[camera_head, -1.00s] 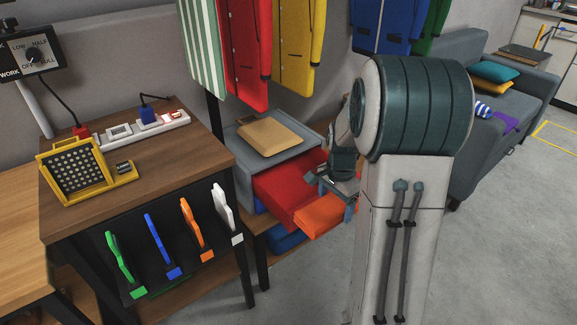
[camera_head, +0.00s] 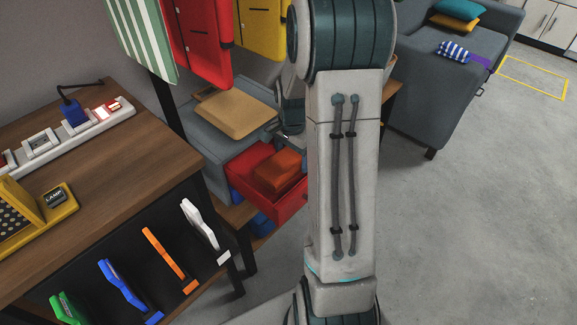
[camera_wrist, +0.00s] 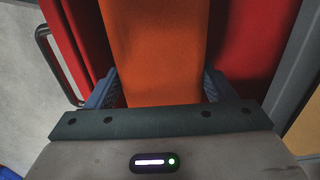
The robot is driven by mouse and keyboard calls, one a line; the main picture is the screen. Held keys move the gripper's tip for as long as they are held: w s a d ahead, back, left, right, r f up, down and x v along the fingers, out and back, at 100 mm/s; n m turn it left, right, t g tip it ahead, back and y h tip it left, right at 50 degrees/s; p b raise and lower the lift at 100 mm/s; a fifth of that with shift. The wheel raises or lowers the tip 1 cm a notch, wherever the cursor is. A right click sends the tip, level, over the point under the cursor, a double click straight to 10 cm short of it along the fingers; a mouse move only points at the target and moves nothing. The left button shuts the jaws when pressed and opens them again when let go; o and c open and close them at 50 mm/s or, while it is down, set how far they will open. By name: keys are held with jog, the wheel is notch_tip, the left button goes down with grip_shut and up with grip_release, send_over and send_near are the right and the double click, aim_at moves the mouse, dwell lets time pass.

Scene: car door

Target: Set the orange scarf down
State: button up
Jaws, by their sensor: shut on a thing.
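The orange scarf (camera_head: 280,172) is a folded block at the open red drawer (camera_head: 240,172) of a small grey cabinet. It stands above the drawer's front wall, and I cannot tell whether it touches the drawer's floor. In the wrist view the scarf (camera_wrist: 158,45) runs between the two blue fingers of my gripper (camera_wrist: 158,88), which is shut on it. Red drawer walls (camera_wrist: 250,40) show on both sides of the scarf there. In the head view my arm hides most of the gripper.
A tan folded item (camera_head: 235,113) lies on the grey cabinet (camera_head: 205,160). A wooden desk (camera_head: 120,165) with colored holders stands at the left. A grey sofa (camera_head: 425,95) stands at the right; the floor there is clear.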

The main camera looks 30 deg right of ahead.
jog(key=shift+f+b, duration=0.5)
jog(key=shift+f, duration=1.55)
jog(key=shift+f, duration=0.1)
jog(key=o, duration=0.8)
